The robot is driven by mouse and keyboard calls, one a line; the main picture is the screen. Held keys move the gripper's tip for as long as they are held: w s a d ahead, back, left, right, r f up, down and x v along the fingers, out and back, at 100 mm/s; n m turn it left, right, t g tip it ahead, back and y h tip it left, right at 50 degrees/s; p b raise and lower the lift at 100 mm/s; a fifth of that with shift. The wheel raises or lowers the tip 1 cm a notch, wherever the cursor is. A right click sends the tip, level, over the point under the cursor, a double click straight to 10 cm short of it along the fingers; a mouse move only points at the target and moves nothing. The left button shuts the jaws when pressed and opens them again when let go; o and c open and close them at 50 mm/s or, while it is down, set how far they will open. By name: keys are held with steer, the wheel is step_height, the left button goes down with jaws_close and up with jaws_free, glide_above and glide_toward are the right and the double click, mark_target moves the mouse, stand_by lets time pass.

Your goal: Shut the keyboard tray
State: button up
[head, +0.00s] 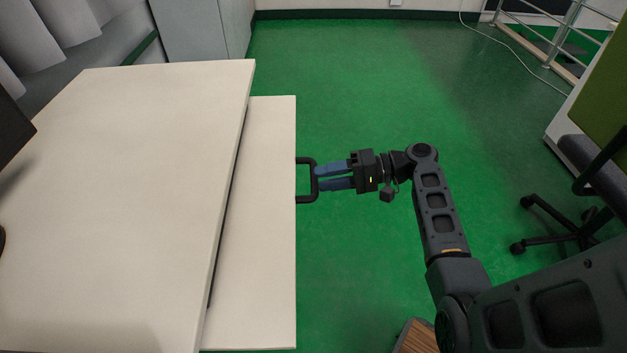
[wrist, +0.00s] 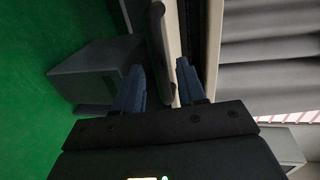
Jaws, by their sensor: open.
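The cream keyboard tray (head: 255,235) sticks out to the right from under the desk top. A black U-shaped handle (head: 313,180) is on its right front edge. My gripper (head: 319,178) is open, with its blue fingertips at the outer bar of the handle. I cannot tell whether the fingers touch the handle.
The cream desk top (head: 130,190) lies above the tray on the left. Green floor (head: 370,90) is clear behind my arm. An office chair (head: 570,215) stands at the right. A grey box-like unit (wrist: 95,70) shows at the left of the wrist view.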

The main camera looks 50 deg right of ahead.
mark_target(314, 180)
steer(key=shift+x, duration=1.7)
jaws_close()
